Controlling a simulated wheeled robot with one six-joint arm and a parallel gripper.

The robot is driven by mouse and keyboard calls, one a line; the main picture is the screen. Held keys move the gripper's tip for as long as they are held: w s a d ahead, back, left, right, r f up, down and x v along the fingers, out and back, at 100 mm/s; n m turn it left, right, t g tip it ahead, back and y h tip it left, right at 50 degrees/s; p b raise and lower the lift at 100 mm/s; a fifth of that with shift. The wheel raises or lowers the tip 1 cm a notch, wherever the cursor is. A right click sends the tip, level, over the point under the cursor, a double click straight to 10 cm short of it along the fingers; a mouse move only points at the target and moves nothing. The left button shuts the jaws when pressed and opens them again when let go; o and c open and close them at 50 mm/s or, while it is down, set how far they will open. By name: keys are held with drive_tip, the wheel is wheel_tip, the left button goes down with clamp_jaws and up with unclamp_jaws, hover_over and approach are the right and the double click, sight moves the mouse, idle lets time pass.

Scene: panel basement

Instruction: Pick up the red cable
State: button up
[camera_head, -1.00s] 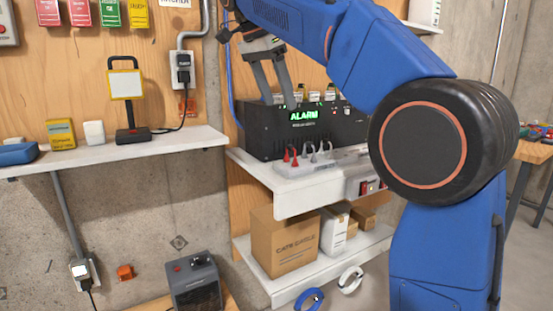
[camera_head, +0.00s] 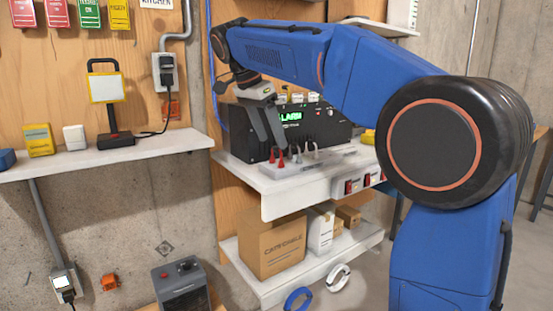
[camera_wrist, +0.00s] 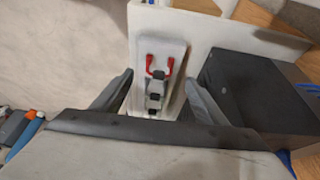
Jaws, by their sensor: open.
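Two small red cable ends (camera_head: 281,160) stand upright on a pale tray (camera_head: 300,168) on the white shelf, beside grey ones. In the wrist view the red cable ends (camera_wrist: 149,66) show as two red hooks at the far end of the tray, with dark blocks nearer. My gripper (camera_head: 274,150) is open and points down just above and behind the red ends in the head view, its fingers close to them. In the wrist view the fingers (camera_wrist: 158,78) straddle the tray with nothing held. I cannot tell whether they touch anything.
A black alarm box (camera_head: 330,130) stands close behind the tray. Red switches (camera_head: 360,185) sit on the shelf's front edge. A cardboard box (camera_head: 272,248) is on the lower shelf. A lamp (camera_head: 110,90) stands on the left shelf.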

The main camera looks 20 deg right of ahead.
sight(277, 148)
drive_tip(key=shift+x, duration=2.85)
drive_tip(key=shift+s+d, duration=0.1)
drive_tip(key=c, duration=1.1)
drive_tip(key=shift+c, duration=0.2)
drive_tip(key=shift+r, duration=0.2)
wheel_tip(277, 148, up, 10)
drive_tip(key=shift+f, duration=0.1)
